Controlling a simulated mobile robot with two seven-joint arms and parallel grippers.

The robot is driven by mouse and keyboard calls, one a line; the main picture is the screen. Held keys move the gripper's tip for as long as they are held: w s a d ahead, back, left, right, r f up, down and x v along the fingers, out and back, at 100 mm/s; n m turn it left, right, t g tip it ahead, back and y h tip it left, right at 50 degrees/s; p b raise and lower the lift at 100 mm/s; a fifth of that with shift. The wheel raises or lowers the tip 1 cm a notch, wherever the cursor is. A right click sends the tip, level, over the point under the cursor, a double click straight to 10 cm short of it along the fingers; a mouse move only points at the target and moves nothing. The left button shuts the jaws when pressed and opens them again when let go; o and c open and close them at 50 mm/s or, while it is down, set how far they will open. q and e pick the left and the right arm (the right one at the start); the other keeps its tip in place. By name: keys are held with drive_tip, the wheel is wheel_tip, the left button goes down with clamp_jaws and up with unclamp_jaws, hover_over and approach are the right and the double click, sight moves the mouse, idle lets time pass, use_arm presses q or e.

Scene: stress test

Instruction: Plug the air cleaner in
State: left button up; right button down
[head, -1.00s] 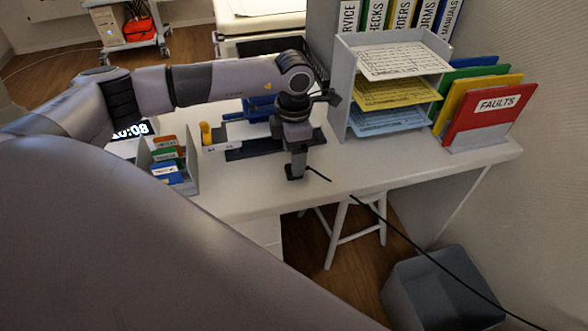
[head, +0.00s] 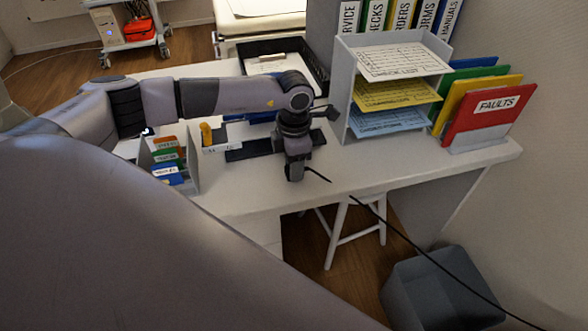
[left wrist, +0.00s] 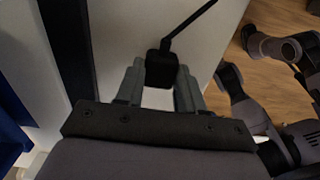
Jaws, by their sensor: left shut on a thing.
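My left gripper (head: 294,176) is low over the front part of the white desk (head: 240,196), pointing down. In the left wrist view its two fingers (left wrist: 160,84) are shut on a small black plug (left wrist: 160,67). A black cable (left wrist: 190,28) leaves the plug toward the upper right. In the head view the plug is mostly hidden by the gripper, and the cable (head: 400,233) runs over the desk's front edge and down to the right. I cannot tell whether the plug touches the desk. I cannot make out a socket or surely identify the air cleaner. My right gripper is not visible.
A dark flat strip (head: 240,155) lies behind the gripper. A file box (head: 193,166) stands to its left. A paper tray rack (head: 343,92) and a red folder (head: 490,112) are at right. A stool (head: 350,232) and grey bin (head: 440,290) stand below.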

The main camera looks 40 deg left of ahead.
use_arm(q)
drive_tip(key=shift+r, duration=0.15)
wheel_tip(320, 180, up, 20)
idle(0.4)
idle(0.5)
drive_tip(key=s+d+f+m+p, duration=0.1)
drive_tip(key=s+d+f+m, duration=0.2)
drive_tip(key=m, duration=1.1)
drive_tip(key=s+d+f+m+p, duration=0.2)
drive_tip(key=d+m, duration=0.3)
drive_tip(key=m, duration=0.8)
drive_tip(key=shift+s+d+f+m, duration=0.2)
drive_tip(key=shift+s+f+m, duration=0.25)
drive_tip(key=shift+s, duration=0.2)
